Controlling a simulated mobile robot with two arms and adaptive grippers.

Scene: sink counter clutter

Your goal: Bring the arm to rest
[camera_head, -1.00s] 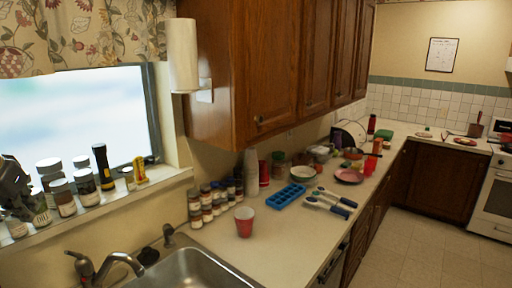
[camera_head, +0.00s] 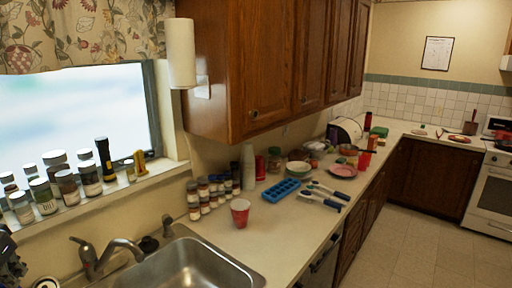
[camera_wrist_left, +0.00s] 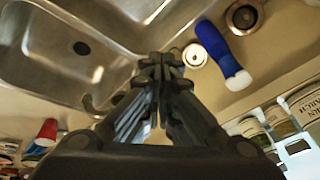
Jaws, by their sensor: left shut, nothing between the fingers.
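My left gripper (camera_head: 8,262) shows only in part at the lower left edge of the head view, below the window sill. In the left wrist view its fingers (camera_wrist_left: 160,62) are closed together with nothing between them, over the edge of the metal sink (camera_wrist_left: 55,75). A blue bottle with a white cap (camera_wrist_left: 215,50) lies to the right of the fingers, apart from them. My right gripper is not in view.
The sink (camera_head: 195,262) and faucet (camera_head: 105,255) are close by. Several jars (camera_head: 68,188) line the sill. A red cup (camera_head: 240,212), spice jars (camera_head: 205,197) and a blue ice tray (camera_head: 282,190) stand on the counter. The counter's front right is clear.

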